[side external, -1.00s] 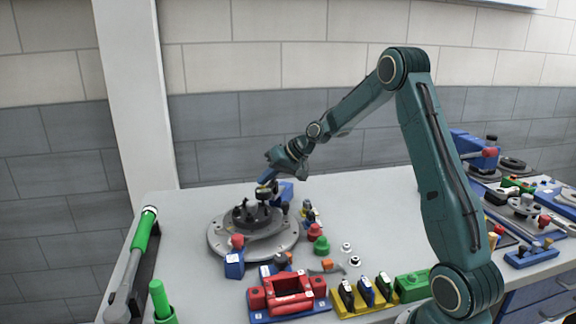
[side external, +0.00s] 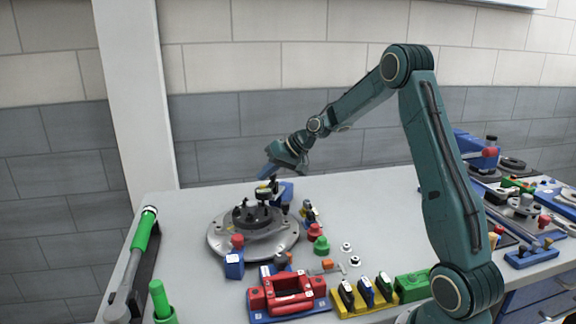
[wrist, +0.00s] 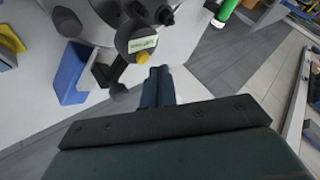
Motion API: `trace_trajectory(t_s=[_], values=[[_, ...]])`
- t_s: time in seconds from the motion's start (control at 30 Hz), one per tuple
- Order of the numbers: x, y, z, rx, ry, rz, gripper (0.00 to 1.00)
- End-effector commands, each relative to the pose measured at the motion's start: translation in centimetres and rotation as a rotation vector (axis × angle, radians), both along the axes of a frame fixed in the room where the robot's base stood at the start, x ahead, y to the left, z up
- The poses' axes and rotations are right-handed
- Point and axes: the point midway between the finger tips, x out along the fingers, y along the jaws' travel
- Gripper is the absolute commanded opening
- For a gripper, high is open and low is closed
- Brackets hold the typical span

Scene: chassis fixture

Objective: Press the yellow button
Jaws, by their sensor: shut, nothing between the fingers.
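The yellow button (wrist: 146,57) shows in the wrist view on the end of a dark round housing (wrist: 138,40) with a pale green label. In the side view this dark housing (side external: 268,190) stands at the rear of the round grey fixture (side external: 215,243). My gripper (wrist: 159,76) is shut and empty, its fingertips just below the button in the wrist picture. In the side view my gripper (side external: 267,173) is just above the housing, angled down to the left. I cannot tell whether the fingertips touch the button.
A blue block (wrist: 70,75) stands left of the housing in the wrist view. The side view shows a red-handled part (side external: 290,298), a green-handled tool (side external: 142,236) and a green button (side external: 321,245) around the fixture.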

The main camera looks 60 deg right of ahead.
Motion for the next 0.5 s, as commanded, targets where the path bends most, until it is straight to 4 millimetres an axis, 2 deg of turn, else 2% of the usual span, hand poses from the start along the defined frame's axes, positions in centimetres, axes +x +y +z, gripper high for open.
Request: trace_trajectory(t_s=[0.5], values=[[0.04,-0.02,0.69,-0.001,-0.002,0.000,0.00]])
